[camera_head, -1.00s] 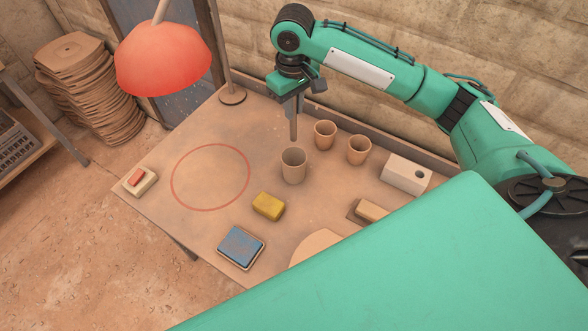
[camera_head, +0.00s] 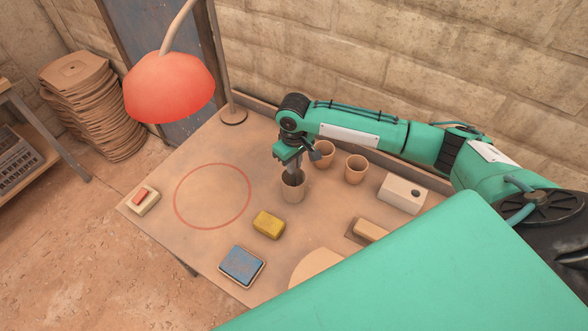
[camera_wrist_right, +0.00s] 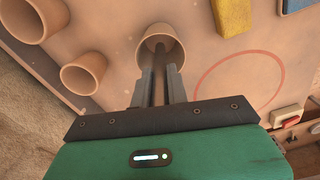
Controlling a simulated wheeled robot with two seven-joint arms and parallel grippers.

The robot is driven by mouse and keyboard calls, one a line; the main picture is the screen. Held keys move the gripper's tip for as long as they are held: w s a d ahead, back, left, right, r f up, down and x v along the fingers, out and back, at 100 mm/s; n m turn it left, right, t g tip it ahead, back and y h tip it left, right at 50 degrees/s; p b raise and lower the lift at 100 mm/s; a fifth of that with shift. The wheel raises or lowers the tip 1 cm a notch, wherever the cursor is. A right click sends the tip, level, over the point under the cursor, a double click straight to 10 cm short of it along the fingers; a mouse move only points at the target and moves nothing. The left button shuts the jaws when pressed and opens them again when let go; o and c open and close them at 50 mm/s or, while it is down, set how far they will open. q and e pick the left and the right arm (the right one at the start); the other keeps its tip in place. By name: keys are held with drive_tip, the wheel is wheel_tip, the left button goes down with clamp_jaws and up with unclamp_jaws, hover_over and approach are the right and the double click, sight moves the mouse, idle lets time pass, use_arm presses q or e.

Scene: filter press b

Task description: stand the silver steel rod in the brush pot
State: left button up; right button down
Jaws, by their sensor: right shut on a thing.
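The brush pot (camera_head: 293,190) is a tan, open-topped cup standing on the table; it also shows at the top of the right wrist view (camera_wrist_right: 150,34). My right gripper (camera_head: 291,166) is right above its mouth, pointing down. In the right wrist view the gripper (camera_wrist_right: 160,90) is shut on the dark-looking steel rod (camera_wrist_right: 160,66). The rod runs from between the fingers into the mouth of the pot, and its lower end is hidden inside. In the head view little of the rod shows. My left gripper is not in view.
Two more clay cups (camera_head: 355,170) (camera_head: 322,155) stand behind to the right, near a pale block with a hole (camera_head: 403,194). A yellow sponge (camera_head: 268,225) and a blue pad (camera_head: 242,265) lie in front. A red lamp (camera_head: 168,88) hangs at left. The red-ringed area is clear.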

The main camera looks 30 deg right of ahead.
drive_tip(key=shift+f, duration=1.85)
drive_tip(key=shift+f+p, duration=0.1)
drive_tip(key=shift+p, duration=0.2)
drive_tip(key=c, duration=1.6)
unclamp_jaws()
drive_tip(key=shift+c, duration=0.2)
wheel_tip(320, 180, up, 11)
drive_tip(key=b, duration=0.2)
drive_tip(key=shift+r+b, duration=0.2)
drive_tip(key=shift+b, duration=0.15)
drive_tip(key=shift+r, duration=0.45)
